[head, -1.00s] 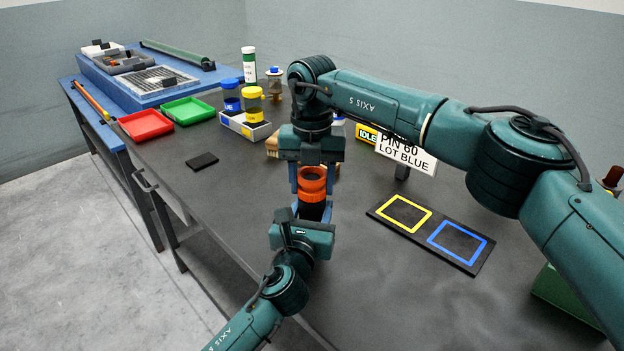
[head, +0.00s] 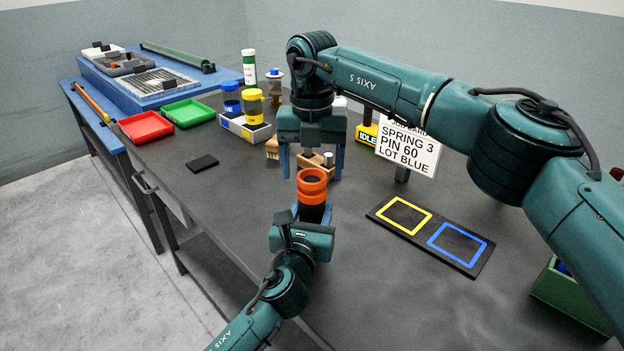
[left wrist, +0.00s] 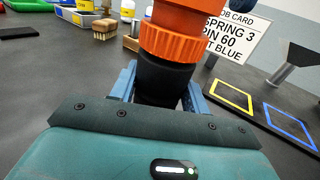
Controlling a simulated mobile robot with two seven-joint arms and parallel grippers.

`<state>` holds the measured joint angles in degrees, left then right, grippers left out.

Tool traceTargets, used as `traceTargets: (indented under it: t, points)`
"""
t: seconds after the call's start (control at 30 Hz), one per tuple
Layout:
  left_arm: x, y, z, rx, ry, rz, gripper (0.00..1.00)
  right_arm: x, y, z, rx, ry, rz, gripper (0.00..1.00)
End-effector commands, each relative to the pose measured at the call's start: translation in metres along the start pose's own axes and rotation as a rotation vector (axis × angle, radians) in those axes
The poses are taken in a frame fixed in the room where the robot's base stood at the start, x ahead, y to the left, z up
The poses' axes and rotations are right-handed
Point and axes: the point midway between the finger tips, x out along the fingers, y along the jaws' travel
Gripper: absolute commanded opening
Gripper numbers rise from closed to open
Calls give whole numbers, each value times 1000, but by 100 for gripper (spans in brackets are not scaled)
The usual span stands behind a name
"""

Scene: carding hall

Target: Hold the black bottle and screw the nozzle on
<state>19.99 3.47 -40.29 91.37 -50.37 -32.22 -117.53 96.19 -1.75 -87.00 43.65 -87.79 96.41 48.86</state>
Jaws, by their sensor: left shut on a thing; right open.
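My left gripper (head: 314,214) is shut on the black bottle (left wrist: 163,82) and holds it upright near the table's front edge. The bottle's dark body also shows below the orange part in the head view. The orange nozzle (head: 312,187) sits on top of the bottle; it also shows in the left wrist view (left wrist: 172,42). I cannot tell how tightly it is seated. My right gripper (head: 312,165) points down above and behind the nozzle, with its blue fingers spread and nothing between them.
A black mat (head: 428,234) with yellow and blue squares lies at right, near the job card (head: 408,149). A wooden block (head: 318,167) and a brush (head: 272,147) stand behind. Red (head: 145,126) and green (head: 187,112) trays are at left. The front left table is mostly clear.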

Motion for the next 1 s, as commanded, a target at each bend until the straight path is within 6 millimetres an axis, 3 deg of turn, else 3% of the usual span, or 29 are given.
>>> traceTargets:
  t: [0.1, 0.33, 0.5, 0.8, 0.83, 1.0]
  points:
    - [0, 0, -1, 1, 1, 1, 0, -29, 1, 0, 0, -4, 2, 74]
    - [0, 0, -1, 1, 1, 1, 0, -68, 1, 0, 1, -2, 2, 74]
    - [0, 0, -1, 1, 1, 1, 0, -80, 1, 0, -1, 0, 1, 74]
    - [0, 0, -1, 0, 1, 0, 0, -82, 0, 0, -1, 1, 1, 74]
    - [0, 0, -1, 0, 1, 0, 49, -82, 0, 0, -1, 1, 1, 74]
    - [0, 0, 0, 0, 1, 0, 63, -81, 0, 0, -1, 1, 1, 74]
